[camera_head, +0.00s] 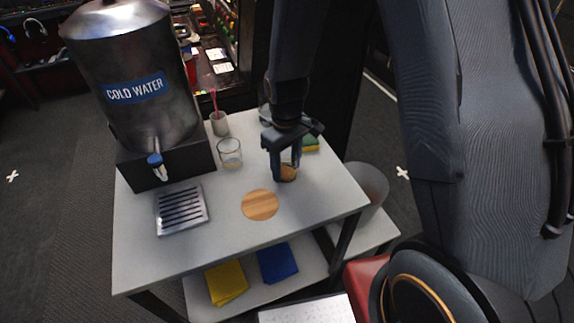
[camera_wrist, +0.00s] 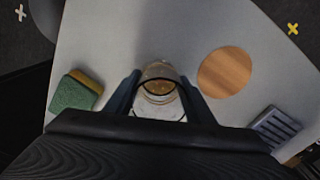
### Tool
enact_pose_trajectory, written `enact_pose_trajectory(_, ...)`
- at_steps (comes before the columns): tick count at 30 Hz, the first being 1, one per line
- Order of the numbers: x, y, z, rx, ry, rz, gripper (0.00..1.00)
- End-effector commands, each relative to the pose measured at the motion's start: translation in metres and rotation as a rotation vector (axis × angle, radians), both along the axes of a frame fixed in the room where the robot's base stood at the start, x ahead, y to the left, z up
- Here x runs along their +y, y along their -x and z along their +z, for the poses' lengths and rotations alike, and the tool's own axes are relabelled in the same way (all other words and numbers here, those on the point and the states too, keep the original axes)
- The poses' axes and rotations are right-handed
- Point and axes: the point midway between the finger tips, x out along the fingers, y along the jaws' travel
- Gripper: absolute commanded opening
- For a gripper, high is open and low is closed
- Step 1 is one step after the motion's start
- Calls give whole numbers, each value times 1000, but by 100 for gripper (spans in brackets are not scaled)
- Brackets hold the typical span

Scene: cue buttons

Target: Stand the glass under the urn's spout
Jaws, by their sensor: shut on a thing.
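The metal urn (camera_head: 130,75) with a "COLD WATER" label stands on a dark base at the table's back left. Its blue-tipped spout (camera_head: 155,162) faces front, above a slatted drip tray (camera_head: 181,209) with nothing on it. My gripper (camera_head: 284,163) is right of the tray, pointing down, shut on a clear glass with amber-brown contents (camera_head: 288,173). In the wrist view, this glass (camera_wrist: 160,88) sits between the two fingers. I cannot tell whether it touches the table. Another clear glass (camera_head: 230,153) stands upright right of the urn, apart from my gripper.
A round wooden coaster (camera_head: 260,205) lies bare between the tray and my gripper. A cup with red straws (camera_head: 219,122) stands at the back. A green-and-yellow sponge (camera_head: 310,142) lies right of my gripper. Yellow (camera_head: 226,282) and blue (camera_head: 277,263) cloths lie on the lower shelf.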

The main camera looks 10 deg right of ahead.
Motion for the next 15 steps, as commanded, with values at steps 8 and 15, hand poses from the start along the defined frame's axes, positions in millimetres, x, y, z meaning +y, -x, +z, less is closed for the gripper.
enact_pose_trajectory(8, 0, 0, -5, -2, 0, 1, 22)
enact_pose_trajectory(15, 0, 0, -9, -1, -1, 1, 51)
